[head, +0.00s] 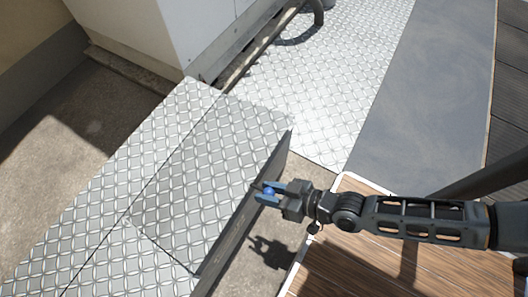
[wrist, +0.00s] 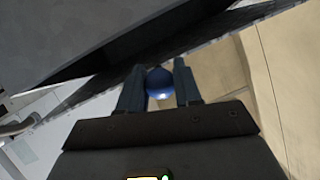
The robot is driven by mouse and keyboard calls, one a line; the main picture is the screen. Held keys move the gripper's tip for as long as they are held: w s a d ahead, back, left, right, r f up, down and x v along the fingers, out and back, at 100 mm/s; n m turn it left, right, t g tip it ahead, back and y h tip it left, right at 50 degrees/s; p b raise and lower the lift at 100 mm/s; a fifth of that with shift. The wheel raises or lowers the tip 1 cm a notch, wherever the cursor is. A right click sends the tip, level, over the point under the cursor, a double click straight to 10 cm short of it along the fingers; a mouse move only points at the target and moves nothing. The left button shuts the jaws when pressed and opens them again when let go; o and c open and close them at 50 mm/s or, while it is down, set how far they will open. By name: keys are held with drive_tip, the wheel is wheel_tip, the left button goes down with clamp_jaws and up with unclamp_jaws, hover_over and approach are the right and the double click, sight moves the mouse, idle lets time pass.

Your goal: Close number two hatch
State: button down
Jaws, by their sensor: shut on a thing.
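A diamond-plate hatch lid (head: 210,170) lies in the middle of the head view, set in a raised walkway of the same plate. Its right side shows a dark grey face (head: 240,222). No number is legible on it, and I cannot tell how far it stands open. My gripper (head: 266,191) is beside that dark face, shut on a blue ball knob (head: 270,191). In the wrist view the blue knob (wrist: 159,83) sits between both fingers, below a large grey panel. The knob's attachment to the lid is hidden.
A white condenser housing (head: 195,35) stands at the top left, with a dark pipe (head: 265,45) beside it. Diamond plate (head: 320,75) continues to the upper right. A wooden top (head: 350,255) with a pale rim lies below my arm. Bare concrete shows at left.

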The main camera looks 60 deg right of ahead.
wheel_tip(320, 180, down, 8)
drive_tip(key=b, duration=0.5)
drive_tip(key=shift+s, duration=0.45)
drive_tip(key=shift+f, duration=0.15)
drive_tip(key=c, duration=0.8)
unclamp_jaws()
drive_tip(key=shift+c, duration=0.2)
drive_tip(key=p+v, duration=0.2)
drive_tip(key=v, duration=0.6)
drive_tip(key=shift+w+p, duration=0.1)
drive_tip(key=shift+p, duration=0.2)
